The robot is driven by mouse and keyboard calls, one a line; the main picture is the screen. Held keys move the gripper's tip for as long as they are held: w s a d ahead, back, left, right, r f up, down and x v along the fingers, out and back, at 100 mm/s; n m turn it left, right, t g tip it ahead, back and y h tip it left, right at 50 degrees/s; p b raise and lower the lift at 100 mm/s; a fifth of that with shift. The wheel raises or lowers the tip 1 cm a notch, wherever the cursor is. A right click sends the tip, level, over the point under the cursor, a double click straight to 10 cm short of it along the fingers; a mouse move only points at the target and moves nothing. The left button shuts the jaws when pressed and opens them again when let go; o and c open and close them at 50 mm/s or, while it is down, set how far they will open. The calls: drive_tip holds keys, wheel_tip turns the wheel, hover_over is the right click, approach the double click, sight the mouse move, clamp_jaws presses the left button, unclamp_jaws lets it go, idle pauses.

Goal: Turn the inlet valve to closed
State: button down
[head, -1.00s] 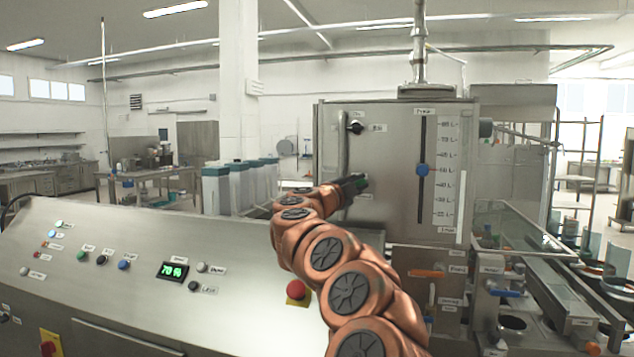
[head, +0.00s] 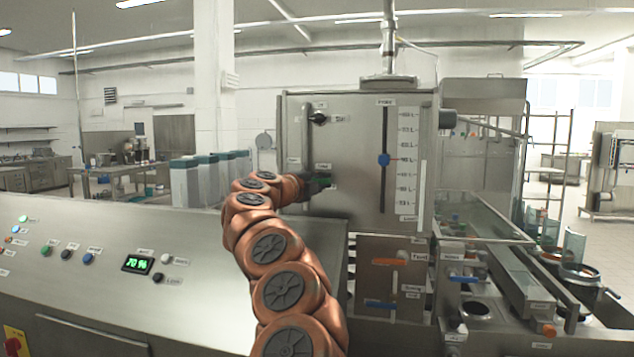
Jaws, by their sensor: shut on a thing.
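A steel tank cabinet (head: 350,205) stands at the centre of the head view. My gripper (head: 318,182) is at the left part of its front, just below a small label. It is shut on the inlet valve's handle, which is mostly hidden by the dark fingers. A bit of green shows at the fingertips. The valve's exact angle cannot be read. A black knob (head: 318,118) with small labels sits above the gripper, apart from it. A vertical pipe (head: 305,140) runs just left of the knob.
A control panel (head: 190,290) with buttons and a green 70% display (head: 137,263) fills the lower left. A blue level slider (head: 383,160) is right of the gripper. Orange (head: 390,262) and blue (head: 380,304) handles sit lower right, near a conveyor (head: 500,260).

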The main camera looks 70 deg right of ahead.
drive_tip(key=shift+f, duration=0.2)
drive_tip(key=c, duration=1.1)
unclamp_jaws()
drive_tip(key=shift+r, duration=0.1)
drive_tip(key=shift+c, duration=0.2)
drive_tip(key=shift+a, duration=0.15)
drive_tip(key=v, duration=1.1)
drive_tip(key=shift+a, duration=0.4)
drive_tip(key=shift+w+r, duration=0.1)
drive_tip(key=shift+w, duration=0.1)
